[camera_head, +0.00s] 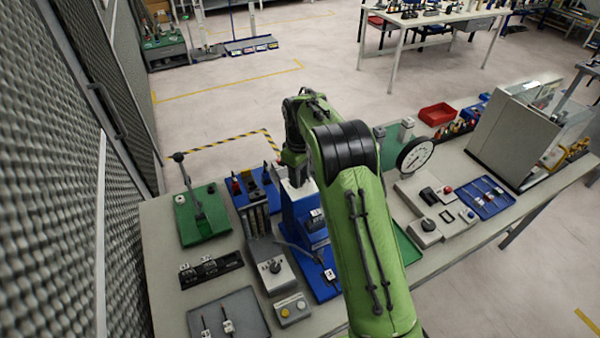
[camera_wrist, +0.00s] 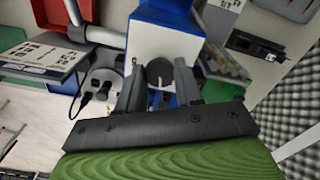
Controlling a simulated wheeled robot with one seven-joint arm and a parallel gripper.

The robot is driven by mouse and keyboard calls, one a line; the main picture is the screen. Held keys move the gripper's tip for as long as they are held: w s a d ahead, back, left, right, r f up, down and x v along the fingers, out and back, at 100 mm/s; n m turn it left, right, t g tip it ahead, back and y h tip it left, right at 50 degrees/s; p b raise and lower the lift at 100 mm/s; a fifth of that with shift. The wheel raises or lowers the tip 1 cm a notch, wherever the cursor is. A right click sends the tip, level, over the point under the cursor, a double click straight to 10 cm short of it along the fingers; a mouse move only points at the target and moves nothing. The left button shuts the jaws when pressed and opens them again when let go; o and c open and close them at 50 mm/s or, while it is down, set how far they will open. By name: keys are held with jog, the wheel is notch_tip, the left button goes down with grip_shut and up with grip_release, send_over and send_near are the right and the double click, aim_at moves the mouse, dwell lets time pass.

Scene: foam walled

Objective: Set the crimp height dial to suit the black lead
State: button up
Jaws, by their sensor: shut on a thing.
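The crimp press (camera_head: 300,207) is a blue stand with a white upper housing, upright on the bench in the head view. In the wrist view its white housing (camera_wrist: 160,38) carries a dark round dial knob (camera_wrist: 159,72). My gripper (camera_wrist: 160,75) has one finger on each side of this knob and is shut on it. The dial's marks and setting cannot be read. In the head view my gripper (camera_head: 294,162) is at the housing, partly hidden by my arm. A dark lead (camera_head: 302,251) runs to a white tag (camera_head: 330,274) on the blue base.
A grey tray (camera_head: 250,303) with tagged leads lies at the front left. A grey box with a black knob (camera_head: 275,267) stands beside the press. A green lever tool (camera_head: 205,215) is at left, a round gauge (camera_head: 415,155) at right. A mesh wall borders the left side.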

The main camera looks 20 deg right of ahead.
jog(key=m, duration=0.5)
jog(key=shift+m, duration=0.3)
jog(key=m, duration=0.5)
dwell(0.4)
jog(key=o, duration=1)
jog(key=shift+o, duration=0.2)
notch_tip(320, 180, up, 16)
jog(key=p, duration=0.1)
jog(key=shift+p, duration=0.3)
